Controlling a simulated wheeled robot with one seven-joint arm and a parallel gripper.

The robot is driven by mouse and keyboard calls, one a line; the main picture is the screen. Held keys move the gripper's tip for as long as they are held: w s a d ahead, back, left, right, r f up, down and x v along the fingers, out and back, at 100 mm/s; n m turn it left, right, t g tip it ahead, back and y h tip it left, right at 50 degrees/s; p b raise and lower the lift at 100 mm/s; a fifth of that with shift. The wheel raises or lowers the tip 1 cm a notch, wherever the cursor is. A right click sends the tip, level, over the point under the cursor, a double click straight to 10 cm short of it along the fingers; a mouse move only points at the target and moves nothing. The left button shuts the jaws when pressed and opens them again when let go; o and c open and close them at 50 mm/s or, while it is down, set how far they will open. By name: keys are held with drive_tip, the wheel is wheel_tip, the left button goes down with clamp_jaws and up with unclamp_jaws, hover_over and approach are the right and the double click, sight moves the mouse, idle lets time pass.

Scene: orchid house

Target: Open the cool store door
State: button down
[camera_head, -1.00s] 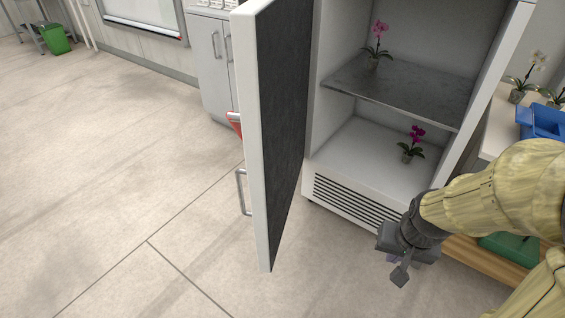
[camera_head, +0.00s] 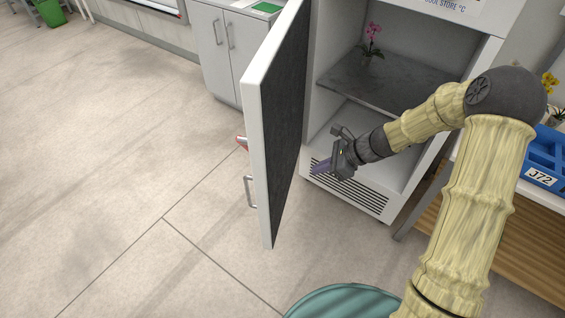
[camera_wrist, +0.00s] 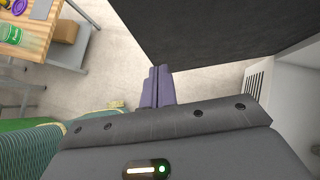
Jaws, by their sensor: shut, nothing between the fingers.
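The cool store (camera_head: 312,148) stands in the head view with its door (camera_head: 276,135) swung wide open to the left. The door shows its dark inner face to my side, and its handle (camera_head: 249,191) is on the far outer face near the free edge. My gripper (camera_head: 316,172) is shut and empty, in front of the store's vent, to the right of the door's inner face. In the wrist view the shut fingers (camera_wrist: 157,84) point toward the dark door panel (camera_wrist: 200,30), apparently a little short of it.
A pink orchid (camera_head: 372,42) stands on the store's shelf (camera_head: 350,80). At the right is a bench with a blue crate (camera_head: 545,150). Grey cabinets (camera_head: 222,50) stand behind the door. Open floor (camera_head: 120,180) lies to the left.

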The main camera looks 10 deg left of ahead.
drive_tip(key=shift+w+a, duration=0.1)
drive_tip(key=shift+a, duration=0.1)
approach(273, 178)
drive_tip(key=shift+p+x, duration=0.3)
drive_tip(key=shift+x, duration=2.85)
drive_tip(key=shift+w+f, duration=0.2)
drive_tip(key=shift+w, duration=0.05)
